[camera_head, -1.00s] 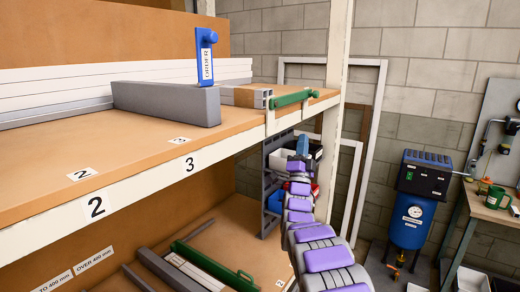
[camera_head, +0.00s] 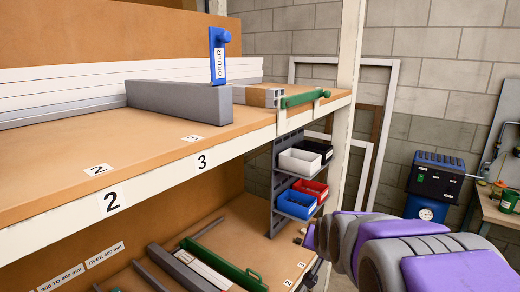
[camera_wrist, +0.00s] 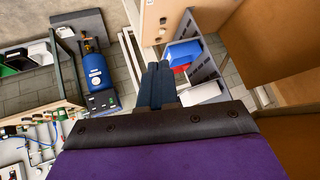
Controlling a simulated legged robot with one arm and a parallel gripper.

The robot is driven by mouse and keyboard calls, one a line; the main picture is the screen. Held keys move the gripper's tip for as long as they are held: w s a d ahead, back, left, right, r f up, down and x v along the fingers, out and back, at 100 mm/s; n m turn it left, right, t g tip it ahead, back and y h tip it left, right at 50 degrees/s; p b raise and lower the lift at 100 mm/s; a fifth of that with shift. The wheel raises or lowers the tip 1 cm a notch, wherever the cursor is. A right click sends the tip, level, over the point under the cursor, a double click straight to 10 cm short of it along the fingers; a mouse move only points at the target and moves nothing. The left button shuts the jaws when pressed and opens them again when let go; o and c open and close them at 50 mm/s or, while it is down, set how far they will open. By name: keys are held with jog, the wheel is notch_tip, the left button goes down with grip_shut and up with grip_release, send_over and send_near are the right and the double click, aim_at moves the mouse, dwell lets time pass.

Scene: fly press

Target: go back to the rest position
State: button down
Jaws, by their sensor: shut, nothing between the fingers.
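My gripper (camera_wrist: 160,84) shows in the wrist view with its dark fingers together and nothing between them. It points past the shelf's edge, with a blue bin (camera_wrist: 182,52) and grey rack beyond the fingers. In the head view my purple and grey arm fills the lower right, in front of the shelf's post. The fingers cannot be made out clearly there.
The shelf (camera_head: 150,150) holds a grey beam (camera_head: 180,102), a blue ORDER tag (camera_head: 218,58) and a green bar (camera_head: 304,98). Bins, including a red one (camera_head: 310,188), hang below. A blue compressor (camera_head: 428,205) and workbench (camera_head: 497,212) stand right; floor lies between.

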jog(key=s+f+n+g, duration=0.2)
jog(key=s+g, duration=0.3)
jog(key=s, duration=1.4)
jog(key=s+a+f+n+g, duration=0.1)
jog(key=s+f+g, duration=0.4)
jog(key=s, duration=1.4)
jog(key=shift+f+n, duration=0.3)
jog(key=shift+n, duration=0.4)
